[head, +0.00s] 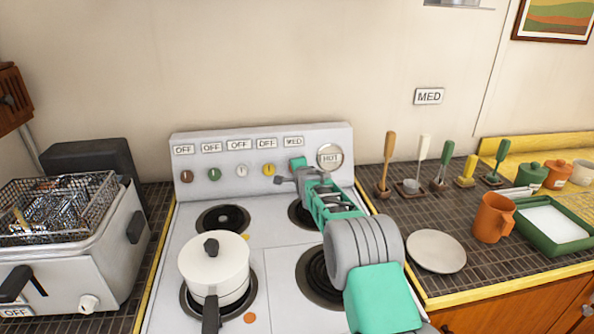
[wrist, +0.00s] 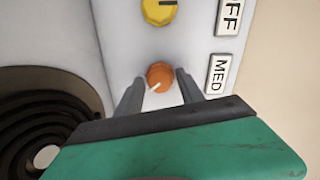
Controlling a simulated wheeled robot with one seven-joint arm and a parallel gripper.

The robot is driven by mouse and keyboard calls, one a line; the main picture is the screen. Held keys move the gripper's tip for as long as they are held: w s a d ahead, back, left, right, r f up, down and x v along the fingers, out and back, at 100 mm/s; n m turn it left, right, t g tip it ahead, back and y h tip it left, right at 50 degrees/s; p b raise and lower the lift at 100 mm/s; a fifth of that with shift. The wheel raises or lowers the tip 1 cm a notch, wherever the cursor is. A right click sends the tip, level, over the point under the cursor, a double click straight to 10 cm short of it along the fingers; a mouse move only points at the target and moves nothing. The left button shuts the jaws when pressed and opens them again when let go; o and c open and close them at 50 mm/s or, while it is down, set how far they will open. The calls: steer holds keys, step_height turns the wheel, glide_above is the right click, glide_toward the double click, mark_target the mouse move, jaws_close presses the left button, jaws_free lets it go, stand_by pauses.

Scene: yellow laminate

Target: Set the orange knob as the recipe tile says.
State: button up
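The orange knob (wrist: 159,76) sits on the stove's back panel, between the two fingers of my gripper (wrist: 157,88) in the wrist view. Both fingers stand apart, with a small gap showing at the knob's sides. The knob's white pointer is turned to the lower left in that view. The label beside it (wrist: 217,75) reads MED, and the same label shows in the head view (head: 293,141). The recipe tile (head: 429,96) on the wall reads MED. In the head view my gripper (head: 286,172) hides the orange knob.
Brown, green, white and yellow (head: 268,170) knobs sit left along the panel, each under an OFF label. A white pot (head: 213,262) stands on the front left burner. A round HOT gauge (head: 329,156) is right of my gripper. A fryer (head: 95,262) stands at left.

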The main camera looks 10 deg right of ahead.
steer(key=b+v, duration=0.2)
steer(key=v, duration=0.5)
stand_by(0.3)
steer(key=s+n+g, duration=0.2)
steer(key=s+n, duration=0.1)
steer(key=s, duration=0.8)
steer(key=s+f+n+g, duration=0.1)
steer(key=s+n+g, duration=0.2)
steer(key=s, duration=0.8)
steer(key=s+f+n+g, duration=0.1)
steer(key=s+n, duration=0.4)
steer(key=s, duration=0.6)
steer(key=shift+a+f+g, duration=0.1)
steer(key=shift+a+g, duration=0.05)
steer(key=shift+g, duration=0.55)
steer(key=s+f+n+g, duration=0.1)
steer(key=s, duration=0.4)
steer(key=s+f+n+g, duration=0.1)
steer(key=s+f+n, duration=0.1)
steer(key=s, duration=0.2)
steer(key=s+f+n+g, duration=0.1)
steer(key=s, duration=0.4)
steer(key=shift+s+f+n, duration=0.4)
